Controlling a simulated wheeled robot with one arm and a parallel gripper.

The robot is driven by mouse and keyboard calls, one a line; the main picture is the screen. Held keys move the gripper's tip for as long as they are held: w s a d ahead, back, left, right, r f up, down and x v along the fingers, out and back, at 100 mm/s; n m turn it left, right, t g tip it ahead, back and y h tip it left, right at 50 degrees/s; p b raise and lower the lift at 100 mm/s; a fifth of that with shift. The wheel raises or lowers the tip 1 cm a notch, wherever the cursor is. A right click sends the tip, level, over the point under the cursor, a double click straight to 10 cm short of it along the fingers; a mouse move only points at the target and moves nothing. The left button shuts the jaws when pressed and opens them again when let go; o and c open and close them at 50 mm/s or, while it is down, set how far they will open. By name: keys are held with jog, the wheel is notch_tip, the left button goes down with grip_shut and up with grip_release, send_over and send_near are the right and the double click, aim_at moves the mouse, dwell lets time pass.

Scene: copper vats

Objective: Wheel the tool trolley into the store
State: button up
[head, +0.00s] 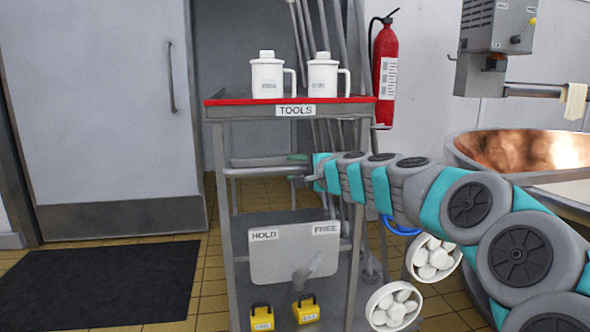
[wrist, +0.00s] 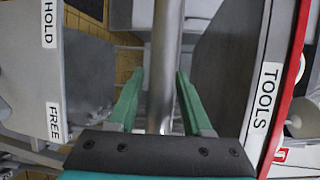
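The tool trolley (head: 228,112) stands in front of me in the head view, with a red-rimmed top and a TOOLS label. Two white jugs (head: 268,76) stand on it. A grey bar (head: 262,171) runs across its near side below the top. My gripper (head: 308,180) is at this bar's right part. In the wrist view the bar (wrist: 167,50) passes between my two green fingers (wrist: 160,75), which are apart, with a gap visible at the left finger. A plate (head: 290,262) marked HOLD and FREE sits lower down, with a grey lever (head: 312,267) below FREE.
A pale door (head: 100,100) with a handle looks shut at left, a dark mat (head: 105,283) before it. A fire extinguisher (head: 387,72) hangs behind. A copper vat (head: 525,150) stands right.

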grip_shut()
dwell(1.1)
